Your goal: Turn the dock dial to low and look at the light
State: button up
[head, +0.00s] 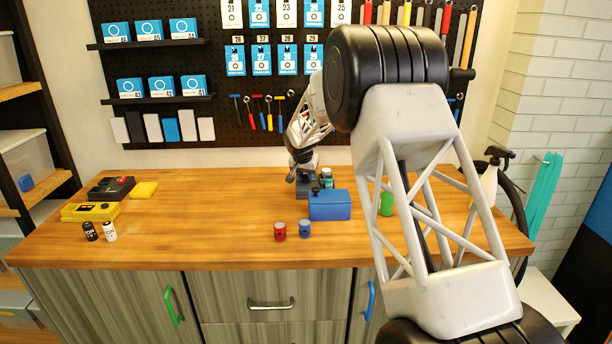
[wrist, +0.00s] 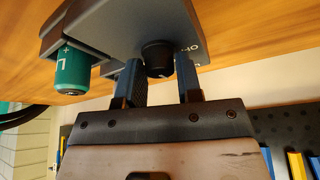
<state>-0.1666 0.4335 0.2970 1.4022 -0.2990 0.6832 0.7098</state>
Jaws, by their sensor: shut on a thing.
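The dark grey dock (wrist: 125,22) fills the top of the wrist view, and its round black dial (wrist: 158,58) sits between my fingers. My gripper (wrist: 160,74) is shut on the dial, one finger on each side. Pale letters beside the dial are partly hidden, so I cannot read its setting. A teal cylinder (wrist: 71,71) marked "L" and "+" is at the dock's left side. In the head view the dock (head: 306,188) stands at the back of the bench, partly hidden by my gripper (head: 292,176). I cannot make out a light.
A blue box (head: 330,206) stands right beside the dock. A red can (head: 279,231) and a blue can (head: 305,229) stand in front. A green can (head: 386,203) and a spray bottle (head: 488,185) are to the right. The left-centre bench (head: 210,215) is clear.

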jog(key=shift+m, duration=0.3)
jog(key=o, duration=0.9)
jog(key=shift+r, duration=0.1)
jog(key=v, duration=0.7)
jog(key=shift+a+r, duration=0.2)
jog(key=shift+r, duration=0.1)
jog(key=shift+s, duration=0.1)
